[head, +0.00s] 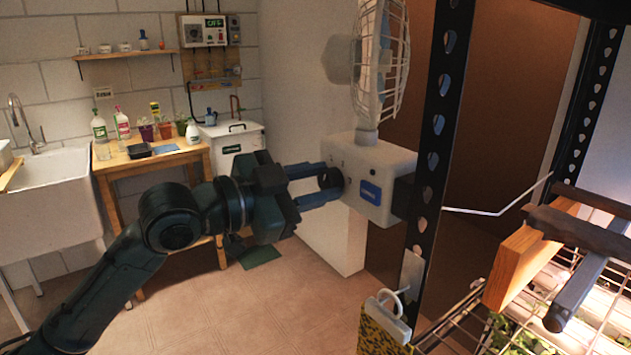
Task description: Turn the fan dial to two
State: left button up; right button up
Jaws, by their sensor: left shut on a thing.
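The white fan (378,70) stands at centre, its round guard seen nearly edge-on above a white base box (385,165) with a blue label. The dark round fan dial (330,178) sticks out from the left face of the box. My left gripper (327,184) reaches in from the left, with its two blue fingers shut on the dial, one above and one below. The fingers partly cover the dial, and its pointer and marks are too small or hidden to read. My right gripper is not in view.
A black perforated rack post (435,150) stands just right of the fan. A wire shelf with plants, a wooden block (525,258) and dark bars is at the right. A wooden table (150,160) with bottles and pots and a white sink (50,215) are at the back left.

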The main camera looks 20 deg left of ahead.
pick_arm(q)
jog(key=shift+m, duration=0.4)
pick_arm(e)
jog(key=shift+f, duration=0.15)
pick_arm(q)
jog(key=o, duration=1)
jog(key=shift+c, duration=0.2)
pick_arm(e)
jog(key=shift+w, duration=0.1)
pick_arm(q)
jog(key=shift+s+a+f, duration=0.1)
jog(key=shift+s+a, duration=0.15)
jog(key=b+v, duration=0.6)
jog(key=v, duration=0.6)
jog(key=shift+s, duration=0.25)
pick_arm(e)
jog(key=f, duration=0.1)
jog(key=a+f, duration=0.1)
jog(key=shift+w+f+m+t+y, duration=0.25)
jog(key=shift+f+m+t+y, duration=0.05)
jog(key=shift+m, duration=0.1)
